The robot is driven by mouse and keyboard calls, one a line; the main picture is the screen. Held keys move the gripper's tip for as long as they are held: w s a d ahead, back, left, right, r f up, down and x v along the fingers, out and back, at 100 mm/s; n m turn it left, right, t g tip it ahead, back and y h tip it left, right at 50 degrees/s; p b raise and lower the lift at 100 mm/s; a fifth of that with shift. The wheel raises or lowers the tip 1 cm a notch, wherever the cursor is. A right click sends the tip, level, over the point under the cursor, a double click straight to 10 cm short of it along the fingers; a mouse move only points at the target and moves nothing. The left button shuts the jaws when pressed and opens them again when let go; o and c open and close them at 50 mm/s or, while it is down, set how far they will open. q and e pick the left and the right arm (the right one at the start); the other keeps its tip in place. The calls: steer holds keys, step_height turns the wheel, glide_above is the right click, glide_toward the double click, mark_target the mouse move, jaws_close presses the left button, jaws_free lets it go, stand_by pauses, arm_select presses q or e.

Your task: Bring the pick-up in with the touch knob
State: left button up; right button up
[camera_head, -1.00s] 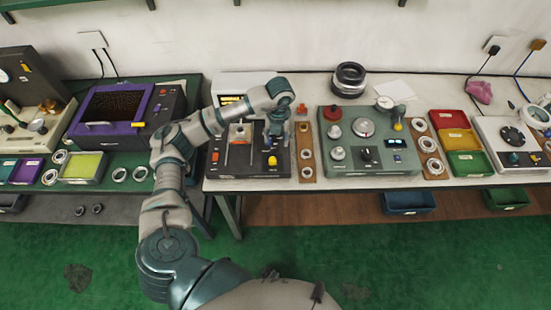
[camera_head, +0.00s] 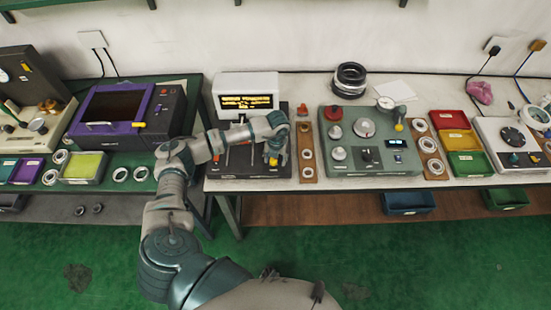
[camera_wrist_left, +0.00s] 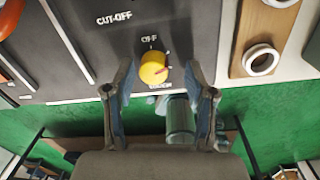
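The touch knob seems to be the yellow knob on the black-topped unit (camera_head: 235,171). The yellow knob (camera_wrist_left: 153,67) has a label reading OFF above it in the left wrist view, with a CUT-OFF label further up. My left gripper (camera_wrist_left: 160,75) is open, with one finger on each side of the knob and a visible gap to each. In the head view the left gripper (camera_head: 275,157) is over the unit's front right and largely covers the knob. I cannot tell which part is the pick-up; my arm covers much of the unit. My right gripper is out of view.
A white display box (camera_head: 247,87) with lit yellow text stands behind the unit. A brown strip (camera_head: 307,158) with rings lies just right, then a grey-green panel (camera_head: 340,112) with knobs and a dial. A purple-framed box (camera_head: 150,95) stands left.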

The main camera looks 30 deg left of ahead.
arm_select(q)
steer(key=shift+a+f, duration=0.15)
steer(key=shift+a, duration=0.3)
steer(key=c, duration=0.8)
steer(key=shift+a, duration=0.15)
jaws_close()
steer(key=shift+d+m, duration=0.35)
steer(key=shift+m, duration=0.05)
steer(key=shift+a+m+b, duration=0.15)
steer(key=shift+m+b, duration=0.25)
steer(key=shift+m, duration=0.2)
steer(key=m+b, duration=0.1)
steer(key=m, duration=0.3)
steer(key=shift+f, duration=0.1)
steer(key=shift+s+m+b, duration=0.1)
steer(key=shift+m+b, duration=0.8)
steer(key=shift+m, duration=1.1)
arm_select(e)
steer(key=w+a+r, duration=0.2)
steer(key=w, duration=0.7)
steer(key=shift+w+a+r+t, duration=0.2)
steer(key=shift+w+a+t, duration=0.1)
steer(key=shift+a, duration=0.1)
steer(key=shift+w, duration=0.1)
arm_select(q)
steer(key=o, duration=0.8)
jaws_free()
